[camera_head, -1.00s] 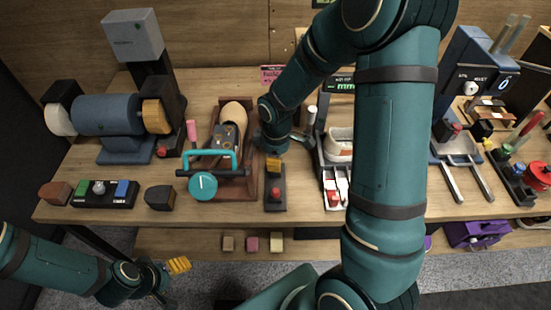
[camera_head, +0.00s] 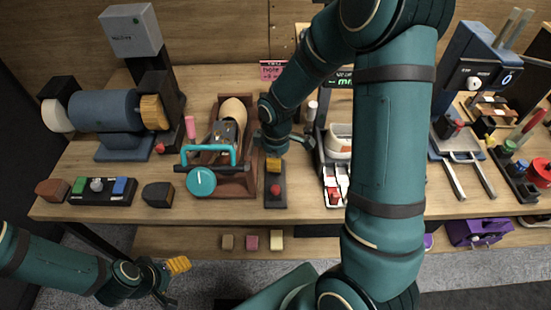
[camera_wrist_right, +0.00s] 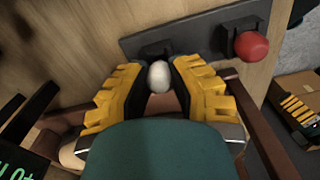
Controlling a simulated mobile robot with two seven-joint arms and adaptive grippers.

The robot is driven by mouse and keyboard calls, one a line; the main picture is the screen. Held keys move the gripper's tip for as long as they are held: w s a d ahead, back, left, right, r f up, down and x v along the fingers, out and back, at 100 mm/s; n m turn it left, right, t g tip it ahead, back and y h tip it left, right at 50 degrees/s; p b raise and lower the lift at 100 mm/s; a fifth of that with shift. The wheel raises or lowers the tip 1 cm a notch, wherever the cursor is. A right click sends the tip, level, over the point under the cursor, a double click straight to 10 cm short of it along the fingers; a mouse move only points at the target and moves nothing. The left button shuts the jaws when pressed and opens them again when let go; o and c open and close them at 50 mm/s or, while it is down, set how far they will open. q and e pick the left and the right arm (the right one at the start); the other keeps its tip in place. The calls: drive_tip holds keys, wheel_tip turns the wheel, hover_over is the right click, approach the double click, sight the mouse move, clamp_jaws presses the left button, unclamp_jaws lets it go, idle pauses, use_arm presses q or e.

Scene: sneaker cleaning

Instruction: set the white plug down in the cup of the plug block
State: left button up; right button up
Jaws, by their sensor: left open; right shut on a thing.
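My right gripper (camera_wrist_right: 160,95) has yellow fingers shut on the white plug (camera_wrist_right: 159,76), whose rounded end shows between the fingertips. In the head view the right gripper (camera_head: 273,164) is over the far end of the dark plug block (camera_head: 275,203). In the right wrist view the plug block (camera_wrist_right: 198,38) carries a red plug (camera_wrist_right: 251,46) at one end. A dark cup (camera_wrist_right: 155,50) is right by the white plug, partly hidden by it and the fingers. I cannot tell whether the plug touches it. My left gripper (camera_head: 178,266) is open and empty, low in front of the table.
Left of the block is a brown cradle (camera_head: 240,187) holding a shoe-shaped form and a teal-handled clamp (camera_head: 209,151). On the right is a white-lined tray (camera_head: 337,180). A blue grinder (camera_head: 105,112) stands at the far left. My right arm hides part of the table.

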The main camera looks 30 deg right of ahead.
drive_tip(key=shift+f+b, duration=0.35)
drive_tip(key=shift+f, duration=0.15)
drive_tip(key=o, duration=0.9)
wheel_tip(320, 180, up, 12)
drive_tip(key=shift+r, duration=0.1)
